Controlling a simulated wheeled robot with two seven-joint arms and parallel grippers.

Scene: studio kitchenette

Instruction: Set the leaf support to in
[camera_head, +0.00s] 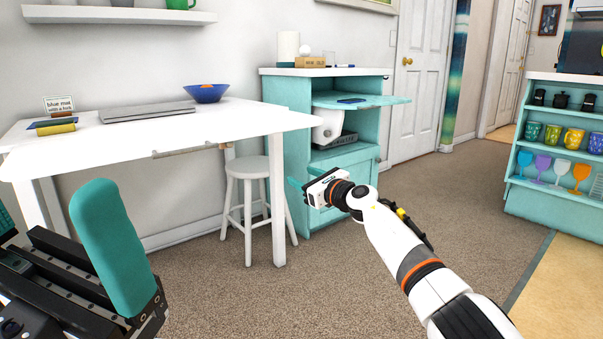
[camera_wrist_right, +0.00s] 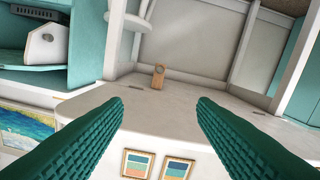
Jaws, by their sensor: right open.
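A white table (camera_head: 160,126) stands along the left wall. A thin wooden bar that looks like the leaf support (camera_head: 190,150) shows just below its front edge. In the right wrist view a small wooden piece with a rounded end (camera_wrist_right: 158,77) lies against a pale surface, between and beyond my fingertips; I cannot tell for sure that it is part of the support. My right gripper (camera_head: 305,183) is open and empty, to the right of the bar and apart from it. My left gripper (camera_head: 52,205) is low at the left, fingers apart, one cut by the frame edge.
A white stool (camera_head: 248,167) stands under the table's right end, near a table leg (camera_head: 277,200). A blue bowl (camera_head: 206,93) and laptop (camera_head: 147,112) sit on the table. Carpet is clear in front.

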